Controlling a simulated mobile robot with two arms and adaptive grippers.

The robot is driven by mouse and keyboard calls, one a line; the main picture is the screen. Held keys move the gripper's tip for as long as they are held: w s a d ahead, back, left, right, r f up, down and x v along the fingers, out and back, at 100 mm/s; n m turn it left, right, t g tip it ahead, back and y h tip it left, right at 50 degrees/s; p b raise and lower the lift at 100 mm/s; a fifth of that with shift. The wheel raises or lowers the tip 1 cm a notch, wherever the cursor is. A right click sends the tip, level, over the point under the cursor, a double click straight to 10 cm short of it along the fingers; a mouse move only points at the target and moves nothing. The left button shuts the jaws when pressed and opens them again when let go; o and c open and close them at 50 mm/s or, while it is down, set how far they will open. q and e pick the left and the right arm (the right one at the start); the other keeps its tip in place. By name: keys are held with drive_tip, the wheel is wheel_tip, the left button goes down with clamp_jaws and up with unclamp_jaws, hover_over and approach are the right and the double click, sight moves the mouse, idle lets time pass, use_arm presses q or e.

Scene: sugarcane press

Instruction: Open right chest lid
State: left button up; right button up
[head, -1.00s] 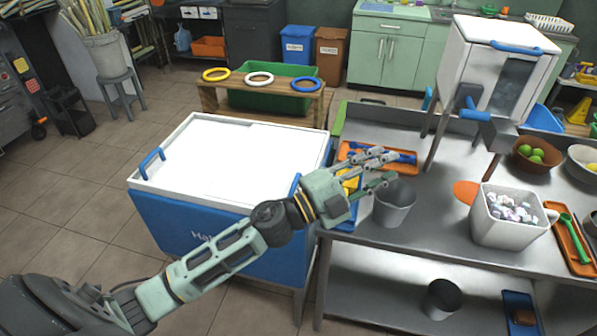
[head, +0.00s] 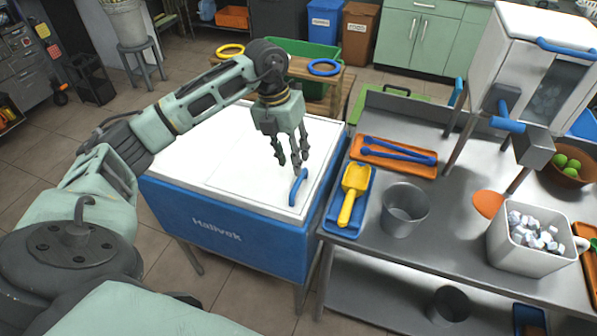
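The blue chest (head: 215,228) has a white top, and its right lid (head: 240,178) lies flat and shut. The lid's blue handle (head: 297,188) stands near the right front edge of the chest. My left gripper (head: 290,170) hangs over the right lid with its fingers pointing down, spread and empty. Its fingertips are just behind the far end of the handle; I cannot tell whether they touch it. My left arm hides the back left of the chest top. My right gripper is not in view.
A steel table stands right of the chest, with a blue tray and yellow scoop (head: 354,190), a metal cup (head: 404,208), an orange tray with blue tongs (head: 395,155) and a white ice bucket (head: 535,240). A wooden bench (head: 330,85) stands behind the chest.

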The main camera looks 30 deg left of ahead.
use_arm(q)
drive_tip(key=f, duration=0.2)
drive_tip(key=d+f, duration=0.1)
drive_tip(key=f, duration=0.1)
drive_tip(key=f+p, duration=0.1)
drive_tip(key=f, duration=0.1)
drive_tip(key=shift+w+d+f, duration=0.1)
drive_tip(key=shift+d+f, duration=0.1)
drive_tip(key=shift+d, duration=0.05)
clamp_jaws()
idle(0.3)
